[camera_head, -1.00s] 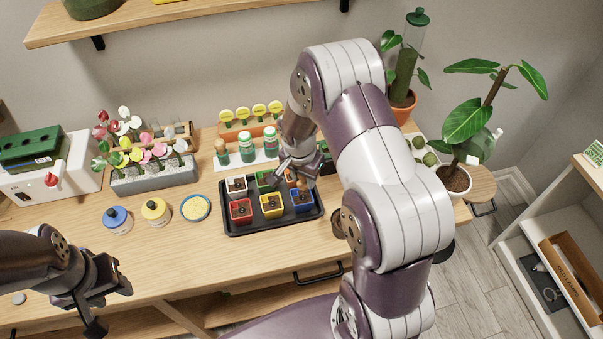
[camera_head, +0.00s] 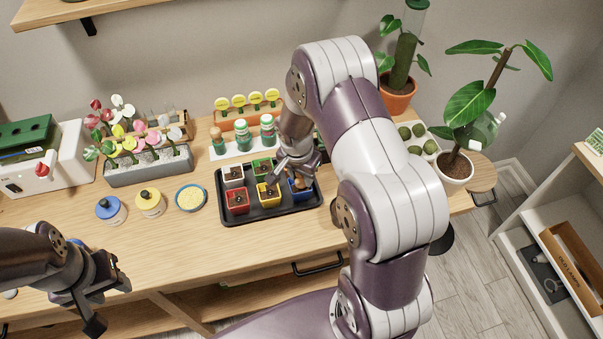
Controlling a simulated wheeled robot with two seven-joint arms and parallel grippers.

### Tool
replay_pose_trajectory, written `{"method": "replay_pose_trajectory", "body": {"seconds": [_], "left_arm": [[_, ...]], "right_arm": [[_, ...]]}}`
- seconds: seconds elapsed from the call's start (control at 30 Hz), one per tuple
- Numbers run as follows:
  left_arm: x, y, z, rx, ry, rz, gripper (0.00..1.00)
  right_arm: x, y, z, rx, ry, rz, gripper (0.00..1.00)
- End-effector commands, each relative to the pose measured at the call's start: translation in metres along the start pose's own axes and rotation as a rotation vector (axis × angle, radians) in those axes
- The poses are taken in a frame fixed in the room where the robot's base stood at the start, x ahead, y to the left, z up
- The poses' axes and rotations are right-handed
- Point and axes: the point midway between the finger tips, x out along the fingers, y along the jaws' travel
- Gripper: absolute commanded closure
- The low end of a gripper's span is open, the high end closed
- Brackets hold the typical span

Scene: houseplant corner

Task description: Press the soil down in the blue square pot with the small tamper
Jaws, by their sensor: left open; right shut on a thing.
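The blue square pot (camera_head: 306,194) stands at the front right of a black tray of small square pots. My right gripper (camera_head: 297,174) is shut on the small tamper (camera_head: 300,184), a small wooden-coloured tool, and holds it over the blue pot. The tamper's lower end overlaps the pot opening; I cannot tell whether it touches the soil. The gripper and tamper hide most of the soil and the pot behind. My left gripper (camera_head: 112,304) is open and empty at the lower left, away from the pots.
The black tray (camera_head: 262,216) also holds red, yellow, white and green pots. A white rack (camera_head: 232,153) with green-capped bottles stands behind it. Blue and yellow jars and a yellow-filled dish (camera_head: 191,197) are at its left. My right arm covers the table right of the tray.

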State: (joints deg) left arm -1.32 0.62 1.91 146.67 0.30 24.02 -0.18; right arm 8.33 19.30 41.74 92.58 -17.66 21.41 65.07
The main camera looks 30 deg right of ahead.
Motion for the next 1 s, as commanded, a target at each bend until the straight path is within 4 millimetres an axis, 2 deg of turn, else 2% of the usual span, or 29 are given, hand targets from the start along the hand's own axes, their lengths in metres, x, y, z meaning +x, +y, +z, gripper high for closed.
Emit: {"method": "replay_pose_trajectory", "body": {"seconds": [1.0], "left_arm": [[0.0089,0.0,0.0011,0.0,0.0,0.0,0.57]], "right_arm": [[0.0092,0.0,0.0014,0.0,0.0,0.0,1.0]]}}
